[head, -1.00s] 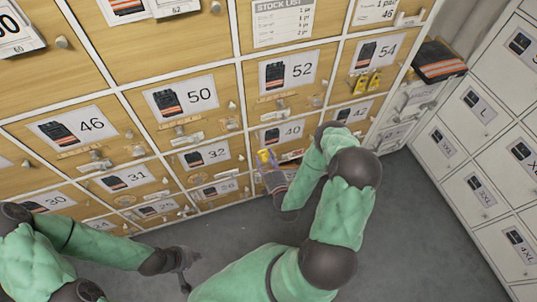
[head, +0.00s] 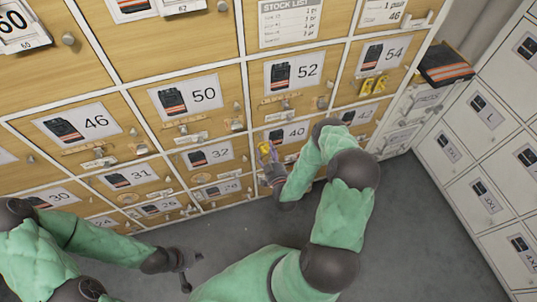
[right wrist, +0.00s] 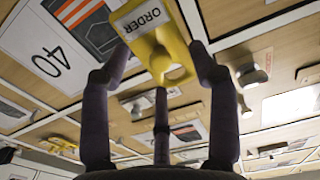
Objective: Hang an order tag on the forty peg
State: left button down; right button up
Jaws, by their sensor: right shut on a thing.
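A yellow order tag (head: 264,149) with a white ORDER label is held by my right gripper (head: 268,164). In the right wrist view the tag (right wrist: 172,55) sits between the two fingers of the right gripper (right wrist: 165,75), its holed end toward the palm. The drawer label 40 (head: 290,133) is just above and right of the tag; this label also shows in the right wrist view (right wrist: 47,62). The forty peg is hidden, and I cannot tell whether the tag touches it. My left gripper (head: 190,270) is open and empty, low over the grey floor.
Drawer knobs, pegs and small plates stick out around the 50 (head: 187,95), 52 (head: 292,72) and 32 (head: 208,155) labels. White lockers (head: 487,190) stand at the right. The grey floor (head: 420,250) is clear.

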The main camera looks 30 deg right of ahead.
aim_at(266, 149)
jog(key=shift+x, duration=1.75)
jog(key=shift+w+d+f+b, duration=0.1)
jog(key=shift+w+f+b, duration=0.45)
jog(key=shift+b, duration=0.35)
jog(key=o, duration=0.9)
jog(key=v, duration=1.2)
jog(key=shift+d, duration=0.1)
jog(key=shift+w+f, duration=0.1)
